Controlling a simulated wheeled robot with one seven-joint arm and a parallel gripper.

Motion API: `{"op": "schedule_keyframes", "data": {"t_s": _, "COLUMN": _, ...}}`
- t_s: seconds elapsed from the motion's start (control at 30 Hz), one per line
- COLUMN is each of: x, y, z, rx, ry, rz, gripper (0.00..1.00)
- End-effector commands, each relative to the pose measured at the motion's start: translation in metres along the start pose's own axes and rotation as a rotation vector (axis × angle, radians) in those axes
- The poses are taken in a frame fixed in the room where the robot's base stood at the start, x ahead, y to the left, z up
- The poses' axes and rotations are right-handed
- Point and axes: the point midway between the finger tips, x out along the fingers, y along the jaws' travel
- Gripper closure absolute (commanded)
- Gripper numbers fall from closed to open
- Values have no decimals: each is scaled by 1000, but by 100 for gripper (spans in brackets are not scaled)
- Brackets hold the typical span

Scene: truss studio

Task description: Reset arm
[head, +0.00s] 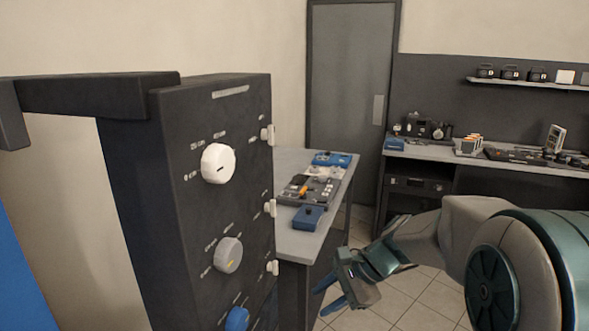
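My gripper (328,297) is at the lower middle of the head view, at the end of my arm, which reaches in from the right. Its blue-tipped fingers point down and to the left, spread apart with nothing seen between them. It is over the tiled floor, to the right of the dark panel (240,120) and near the front of the grey table. It looks apart from both.
The panel carries a white knob (218,163), a grey knob (229,255) and a blue knob (237,319). A grey table (301,242) with devices stands behind it. A workbench (440,153) and shelf (530,86) are at right. A grey door (345,80) is at the back.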

Motion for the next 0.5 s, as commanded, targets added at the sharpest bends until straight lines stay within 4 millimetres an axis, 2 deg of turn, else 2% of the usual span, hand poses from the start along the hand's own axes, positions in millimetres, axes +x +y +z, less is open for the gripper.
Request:
{"op": "schedule_keyframes", "data": {"t_s": 0.03, "x": -6, "y": 15, "z": 9, "rx": -96, "ry": 50, "rz": 32, "gripper": 67}}
{"op": "schedule_keyframes", "data": {"t_s": 0.2, "x": -26, "y": 64, "z": 25, "rx": -418, "ry": 204, "rz": 158, "gripper": 67}}
{"op": "schedule_keyframes", "data": {"t_s": 0.5, "x": -63, "y": 138, "z": 31, "rx": -948, "ry": 434, "rz": 390, "gripper": 67}}
